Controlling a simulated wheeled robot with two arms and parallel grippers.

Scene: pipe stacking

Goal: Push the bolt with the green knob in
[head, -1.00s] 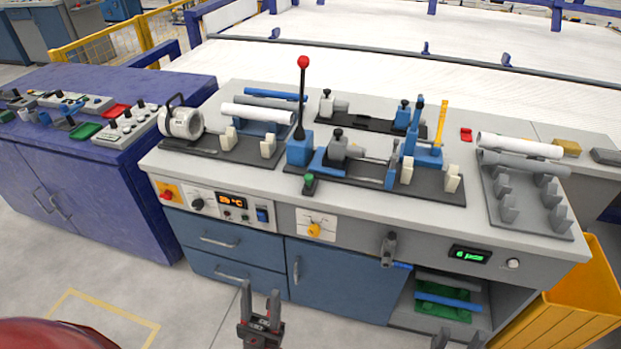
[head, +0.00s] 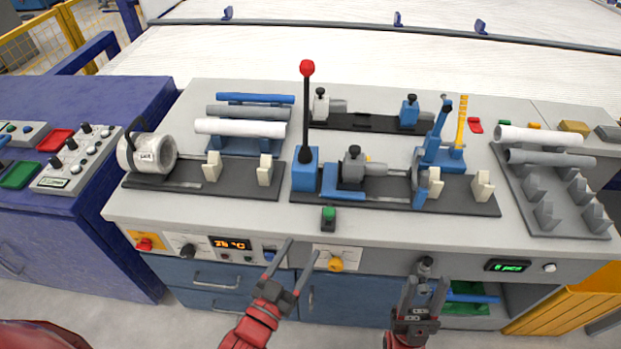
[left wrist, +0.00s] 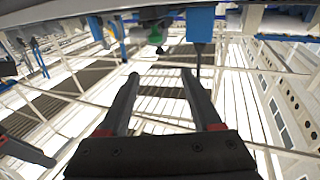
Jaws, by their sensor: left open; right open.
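The bolt with the green knob (head: 328,215) stands at the front edge of the bench top, in front of the machine with the red-tipped lever. In the left wrist view the green knob (left wrist: 153,36) shows near the top, beyond my fingertips. My left gripper (head: 304,247) is open and empty. In the head view it is just below and left of the knob, apart from it. Its two fingers also show in the left wrist view (left wrist: 160,74). My right gripper (head: 427,281) is open and empty before the bench front, further right. How far the bolt stands out is unclear.
A red-tipped lever (head: 307,70) rises behind the knob. A yellow knob (head: 336,264) sits on the front panel beside my left gripper. A grey valve (head: 425,265) juts out by my right gripper. Pipes (head: 240,128) lie at the back left of the bench top.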

